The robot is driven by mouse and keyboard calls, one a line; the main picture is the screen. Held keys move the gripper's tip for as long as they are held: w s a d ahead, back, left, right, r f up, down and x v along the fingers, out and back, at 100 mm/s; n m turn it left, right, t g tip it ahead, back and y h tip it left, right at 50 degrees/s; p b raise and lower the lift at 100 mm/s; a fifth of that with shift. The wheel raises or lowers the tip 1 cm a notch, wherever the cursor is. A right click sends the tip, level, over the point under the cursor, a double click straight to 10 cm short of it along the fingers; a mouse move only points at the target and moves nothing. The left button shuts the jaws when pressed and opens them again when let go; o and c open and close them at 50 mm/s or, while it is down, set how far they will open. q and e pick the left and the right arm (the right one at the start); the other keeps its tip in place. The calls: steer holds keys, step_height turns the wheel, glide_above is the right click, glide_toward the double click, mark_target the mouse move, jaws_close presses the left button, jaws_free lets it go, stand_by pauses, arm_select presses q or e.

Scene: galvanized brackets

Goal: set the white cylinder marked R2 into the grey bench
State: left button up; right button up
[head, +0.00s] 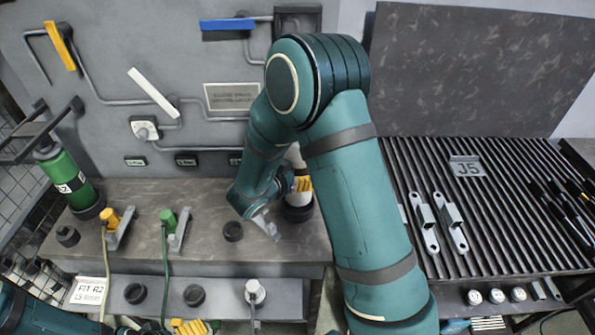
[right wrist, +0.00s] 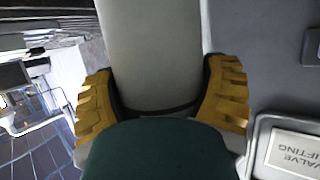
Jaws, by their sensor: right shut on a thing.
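The white cylinder (head: 297,199) stands about upright at the right end of the grey bench (head: 190,250), partly hidden behind my right arm. Its lower end is at a dark ring (head: 298,213); I cannot tell whether it is seated or just above. No marking on it is readable. My right gripper (head: 302,184) is shut on the cylinder. In the right wrist view its yellow fingers lie on both sides of the pale cylinder (right wrist: 152,55). Yellow pads of what looks like my left gripper (head: 190,327) show at the bottom edge; their opening is unclear.
A green cylinder (head: 70,183) leans at the bench's left end. A card (head: 91,290) reads "FIT R2". Metal brackets (head: 450,222) lie on the ribbed rack at right.

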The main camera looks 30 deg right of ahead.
steer(key=shift+f+b, duration=1.45)
steer(key=shift+f, duration=1.15)
steer(key=shift+s+f, duration=0.2)
steer(key=shift+f, duration=0.2)
steer(key=o, duration=1.2)
steer(key=shift+c, duration=0.2)
steer(key=shift+s+f, duration=0.15)
steer(key=shift+f, duration=0.05)
steer(key=r+v, duration=0.1)
steer(key=v, duration=1.1)
steer(key=shift+w, duration=0.3)
steer(key=shift+a, duration=0.1)
